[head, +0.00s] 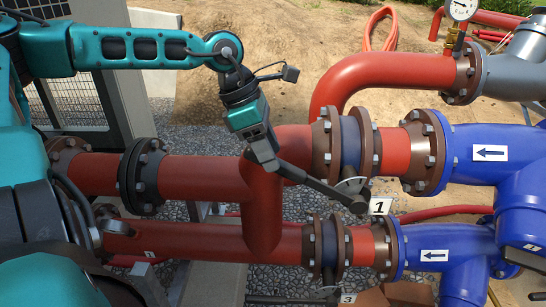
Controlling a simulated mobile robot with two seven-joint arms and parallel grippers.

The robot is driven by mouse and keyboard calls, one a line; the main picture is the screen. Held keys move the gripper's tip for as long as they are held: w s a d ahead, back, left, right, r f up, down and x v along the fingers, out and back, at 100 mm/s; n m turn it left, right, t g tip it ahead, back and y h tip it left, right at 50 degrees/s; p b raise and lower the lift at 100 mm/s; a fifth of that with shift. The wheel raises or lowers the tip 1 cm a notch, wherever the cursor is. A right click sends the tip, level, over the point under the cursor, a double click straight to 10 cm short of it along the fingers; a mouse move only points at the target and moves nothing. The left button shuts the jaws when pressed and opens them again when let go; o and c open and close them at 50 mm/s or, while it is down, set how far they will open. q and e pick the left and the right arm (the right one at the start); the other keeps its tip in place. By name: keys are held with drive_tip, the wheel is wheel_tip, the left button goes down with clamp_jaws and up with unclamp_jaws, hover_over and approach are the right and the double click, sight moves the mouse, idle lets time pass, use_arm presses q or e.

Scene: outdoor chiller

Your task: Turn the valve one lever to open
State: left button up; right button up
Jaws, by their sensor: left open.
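Valve one is a dark blue valve body (350,145) clamped between brown flanges on the upper red pipe. A white tag marked "1" (380,206) hangs beside its lower end. Its dark grey lever (315,186) slants from the pivot near the tag up and left, across the front of the pipes. My left gripper (268,160) is at the lever's far left end, in front of the red pipe junction. Its fingers are open; whether they straddle or touch the lever is too small to tell. My right gripper is not in view.
A second valve (333,250) with a tag marked "3" (348,298) sits on the lower red pipe. Blue pipes (490,150) with arrow labels lie right. A pressure gauge (462,9) stands at the upper right. Gravel and sandy ground lie behind.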

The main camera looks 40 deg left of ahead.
use_arm(q)
drive_tip(key=shift+x, duration=1)
clamp_jaws()
idle(0.9)
